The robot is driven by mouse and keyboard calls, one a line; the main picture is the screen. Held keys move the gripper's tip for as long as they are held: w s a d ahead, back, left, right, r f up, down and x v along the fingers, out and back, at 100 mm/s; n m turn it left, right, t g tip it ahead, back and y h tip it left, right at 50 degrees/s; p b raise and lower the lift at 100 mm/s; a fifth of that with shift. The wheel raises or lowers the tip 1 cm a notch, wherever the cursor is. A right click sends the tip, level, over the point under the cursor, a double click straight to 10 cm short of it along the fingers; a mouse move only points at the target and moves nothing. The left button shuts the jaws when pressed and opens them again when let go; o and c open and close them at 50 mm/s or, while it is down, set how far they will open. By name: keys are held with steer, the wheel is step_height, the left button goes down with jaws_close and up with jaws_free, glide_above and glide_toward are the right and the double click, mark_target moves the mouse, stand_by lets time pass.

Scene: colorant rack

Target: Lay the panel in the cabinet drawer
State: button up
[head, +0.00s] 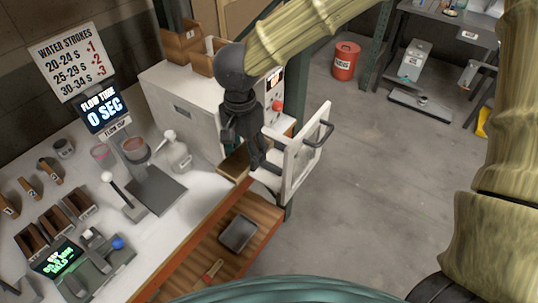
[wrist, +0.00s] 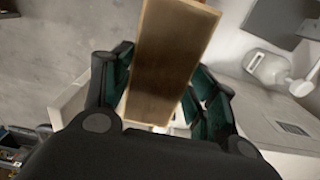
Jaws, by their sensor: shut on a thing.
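My gripper (wrist: 158,92) is shut on a brown rectangular panel (wrist: 170,60), which lies between the dark green finger pads in the wrist view. In the head view my gripper points down beside the cabinet's front, and part of the panel (head: 235,163) shows to the left of the fingers. The white cabinet (head: 185,100) stands on the bench. Its white drawer (head: 293,168), with a dark handle, is out to the right. The fingers overlap the drawer's near side; I cannot tell whether the panel touches it. The drawer's inside is mostly hidden.
A flow cup stand (head: 155,190) and a clear bottle (head: 176,155) are left of the gripper on the white bench. A dark tray (head: 238,233) lies on the wooden shelf below. Open floor (head: 370,180) is to the right.

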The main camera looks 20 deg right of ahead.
step_height(320, 180, down, 8)
steer(key=b, duration=0.5)
steer(key=w+d+p, duration=0.1)
steer(key=w+d, duration=0.2)
steer(key=w, duration=0.1)
steer(key=w+d+p, duration=0.2)
steer(key=w+d, duration=0.1)
steer(key=w, duration=0.1)
steer(key=w+d+f+p, duration=0.1)
steer(key=w+d, duration=0.3)
steer(key=shift+f+p, duration=0.1)
steer(key=shift+p, duration=0.25)
steer(key=shift+w+f+p, duration=0.1)
steer(key=shift+f+p, duration=0.6)
steer(key=shift+f, duration=1.05)
steer(key=shift+f, duration=0.1)
steer(key=o, duration=1)
steer(key=shift+o, duration=0.2)
step_height(320, 180, up, 12)
steer(key=b, duration=0.2)
